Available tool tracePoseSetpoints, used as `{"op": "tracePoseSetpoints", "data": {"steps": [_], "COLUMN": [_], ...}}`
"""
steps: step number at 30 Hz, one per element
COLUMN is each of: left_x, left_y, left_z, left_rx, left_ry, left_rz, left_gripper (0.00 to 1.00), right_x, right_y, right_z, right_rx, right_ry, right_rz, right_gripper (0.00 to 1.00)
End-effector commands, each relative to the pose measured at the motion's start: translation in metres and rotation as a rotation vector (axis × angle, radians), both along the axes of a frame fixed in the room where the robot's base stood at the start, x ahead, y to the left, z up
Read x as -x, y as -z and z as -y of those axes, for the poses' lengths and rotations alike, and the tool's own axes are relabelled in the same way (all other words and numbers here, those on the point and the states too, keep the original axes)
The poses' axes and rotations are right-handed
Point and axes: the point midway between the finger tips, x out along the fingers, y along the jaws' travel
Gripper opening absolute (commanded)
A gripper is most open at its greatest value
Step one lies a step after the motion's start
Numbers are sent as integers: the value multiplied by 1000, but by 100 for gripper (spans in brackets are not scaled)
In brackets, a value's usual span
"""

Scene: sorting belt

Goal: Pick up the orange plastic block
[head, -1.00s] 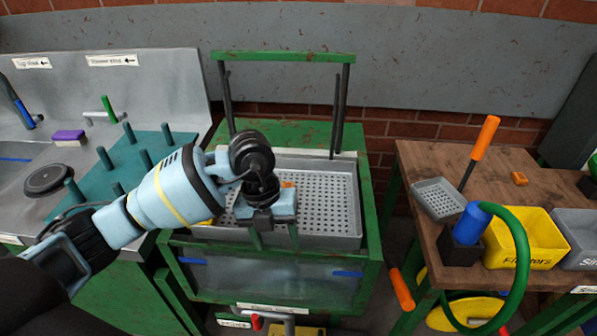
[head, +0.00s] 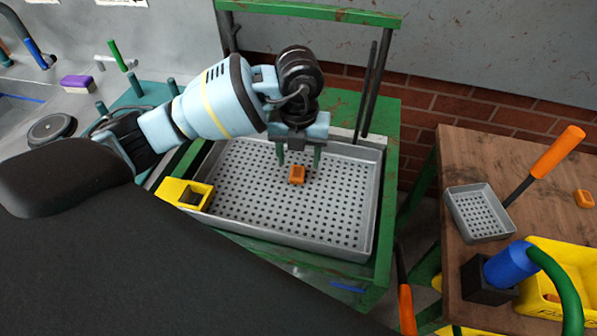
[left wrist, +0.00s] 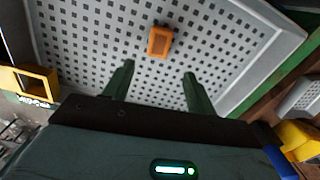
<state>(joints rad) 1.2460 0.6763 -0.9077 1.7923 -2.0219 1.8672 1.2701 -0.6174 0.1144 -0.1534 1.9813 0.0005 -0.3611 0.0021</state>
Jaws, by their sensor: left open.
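The orange plastic block (head: 297,174) lies in the grey perforated tray (head: 230,205), a little right of the tray's middle in the head view. My left gripper (head: 299,158) is over the tray with its green fingers spread and nothing between them. In the left wrist view the block (left wrist: 160,41) lies beyond the fingertips (left wrist: 158,68), roughly in line with the gap between them. The block is apart from both fingers. My right gripper is not in view.
A yellow bin (head: 176,190) sits at the tray's left corner. A green frame (head: 310,11) stands behind the tray. On the wooden table (head: 470,140) at right are a small perforated tray (head: 480,212), another orange piece (head: 584,198) and a blue cylinder with a green hose (head: 511,264).

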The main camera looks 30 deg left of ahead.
Motion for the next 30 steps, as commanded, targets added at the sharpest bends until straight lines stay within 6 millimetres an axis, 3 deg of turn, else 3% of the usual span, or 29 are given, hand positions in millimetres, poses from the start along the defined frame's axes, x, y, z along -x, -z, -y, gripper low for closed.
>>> {"op": "tracePoseSetpoints", "data": {"steps": [3,10,21,29,30], "left_x": [0,-1,-7,-7,-7], "left_y": [12,20,63,65,65], "left_z": [-1,-3,-9,-9,-9], "left_rx": [0,0,-1,1,1], "left_ry": [0,0,1,1,1], "left_rz": [0,-2,-1,1,1], "left_gripper": [56,56,56,56,52], "right_x": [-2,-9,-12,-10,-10], "right_y": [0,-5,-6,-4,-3], "right_z": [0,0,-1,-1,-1], "right_rx": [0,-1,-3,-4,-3], "right_ry": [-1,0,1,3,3], "right_rz": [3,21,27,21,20], "right_gripper": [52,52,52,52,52]}}
